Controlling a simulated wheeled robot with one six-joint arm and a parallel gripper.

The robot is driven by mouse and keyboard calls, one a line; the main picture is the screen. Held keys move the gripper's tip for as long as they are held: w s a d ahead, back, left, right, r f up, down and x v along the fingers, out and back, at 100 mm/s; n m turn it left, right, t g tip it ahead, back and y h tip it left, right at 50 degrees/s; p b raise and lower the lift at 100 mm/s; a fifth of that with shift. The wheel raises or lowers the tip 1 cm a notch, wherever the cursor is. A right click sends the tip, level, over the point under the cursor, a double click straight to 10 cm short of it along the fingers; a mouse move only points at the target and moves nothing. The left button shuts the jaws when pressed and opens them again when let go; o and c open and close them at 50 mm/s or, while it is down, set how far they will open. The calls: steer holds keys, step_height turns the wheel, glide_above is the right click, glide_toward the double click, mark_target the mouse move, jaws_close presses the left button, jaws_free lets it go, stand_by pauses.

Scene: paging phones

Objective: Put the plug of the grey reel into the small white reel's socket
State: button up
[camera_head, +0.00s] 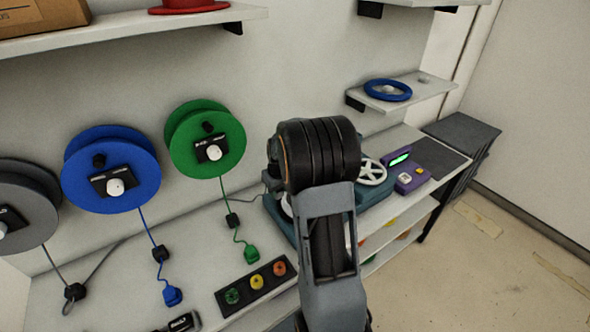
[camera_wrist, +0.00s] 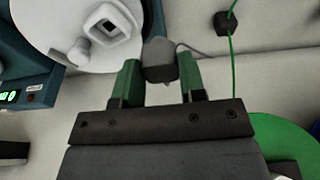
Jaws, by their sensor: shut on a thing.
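In the wrist view, my gripper (camera_wrist: 158,75) has its two green fingers closed on a dark grey plug (camera_wrist: 160,62). A white reel disc (camera_wrist: 60,40) with a square, white-rimmed socket (camera_wrist: 108,26) lies just up and left of the plug. The plug appears beside the socket, not in it. In the head view, the grey reel (camera_head: 22,208) hangs at the far left, with its grey cord running down to a black block (camera_head: 75,291). My arm hides my gripper, the plug and most of the white reel there.
Blue (camera_head: 110,168) and green (camera_head: 228,140) reels hang on the wall, their cords and plugs lying on the worktop (camera_head: 110,262). A teal machine (camera_head: 372,194) and purple device (camera_head: 418,160) stand right of my arm.

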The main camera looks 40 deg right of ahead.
steer(key=d+r, duration=0.4)
steer(key=d, duration=0.3)
steer(key=shift+s+a+f+b, duration=0.15)
steer(key=shift+f+b, duration=0.5)
steer(key=shift+f, duration=0.45)
steer(key=shift+s+f+b, duration=0.15)
steer(key=shift+f+b, duration=0.5)
steer(key=shift+f, duration=0.4)
steer(key=shift+s+a+f+b, duration=0.15)
steer(key=shift+f+b, duration=0.5)
steer(key=shift+f, duration=0.45)
steer(key=shift+f+b, duration=0.4)
steer(key=shift+f, duration=0.05)
steer(key=o, duration=0.9)
steer(key=shift+c, duration=0.2)
steer(key=shift+r, duration=0.1)
step_height(320, 180, up, 13)
steer(key=s+b, duration=0.1)
steer(key=s, duration=0.1)
steer(key=shift+s+r+b, duration=0.15)
steer(key=shift+s+b, duration=0.2)
steer(key=shift+s, duration=0.05)
